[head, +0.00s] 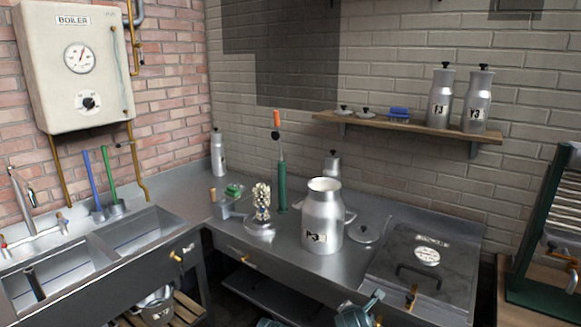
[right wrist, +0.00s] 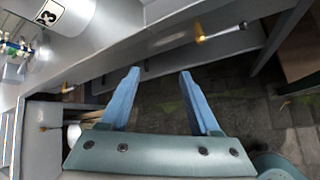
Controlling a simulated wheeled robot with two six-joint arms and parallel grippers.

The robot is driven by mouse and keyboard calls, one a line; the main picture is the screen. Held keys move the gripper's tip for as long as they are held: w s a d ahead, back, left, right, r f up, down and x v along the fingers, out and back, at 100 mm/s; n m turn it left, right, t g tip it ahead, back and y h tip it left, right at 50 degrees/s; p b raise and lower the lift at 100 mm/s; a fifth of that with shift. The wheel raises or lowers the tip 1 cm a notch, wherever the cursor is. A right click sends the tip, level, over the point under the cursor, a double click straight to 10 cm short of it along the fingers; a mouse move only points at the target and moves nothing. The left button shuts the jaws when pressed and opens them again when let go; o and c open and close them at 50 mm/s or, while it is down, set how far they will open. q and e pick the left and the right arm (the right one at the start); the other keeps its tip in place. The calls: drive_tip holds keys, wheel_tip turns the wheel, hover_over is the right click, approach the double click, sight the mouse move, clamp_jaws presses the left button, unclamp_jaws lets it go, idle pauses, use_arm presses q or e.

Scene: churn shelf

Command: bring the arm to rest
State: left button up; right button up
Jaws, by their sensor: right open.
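My right gripper (right wrist: 160,74) is open in the right wrist view, its two blue fingers apart with nothing between them. It hangs over the floor in front of the counter, clear of the counter front. In the head view a teal part of my arm (head: 355,315) shows at the bottom edge, and its fingers cannot be made out there. My left gripper does not show. A large open metal churn (head: 323,222) with a black-and-white label stands upright on the counter (head: 285,250); its lower part also shows in the right wrist view (right wrist: 92,22).
A lid (head: 364,234) lies right of the churn. Two lidded churns (head: 440,97) (head: 477,100) stand on the wall shelf (head: 400,125). A double sink (head: 140,232) is at left, a dark hatch (head: 420,262) at right, a green rack (head: 545,235) far right. Open floor (right wrist: 240,105) lies below.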

drive_tip(key=s+a+f+m+g+p, duration=0.1)
drive_tip(key=s+a+m+g, duration=0.3)
drive_tip(key=s+m, duration=0.5)
drive_tip(key=s+a+m+g+y+p, duration=0.1)
drive_tip(key=s+a+m+g+p, duration=0.3)
drive_tip(key=s+a+m, duration=0.3)
drive_tip(key=s+m+g, duration=0.1)
drive_tip(key=s+m, duration=0.2)
drive_tip(key=m, duration=0.1)
drive_tip(key=shift+s+a+f+m+g, duration=0.15)
drive_tip(key=shift+f+m+g, duration=0.15)
drive_tip(key=shift+f, duration=0.1)
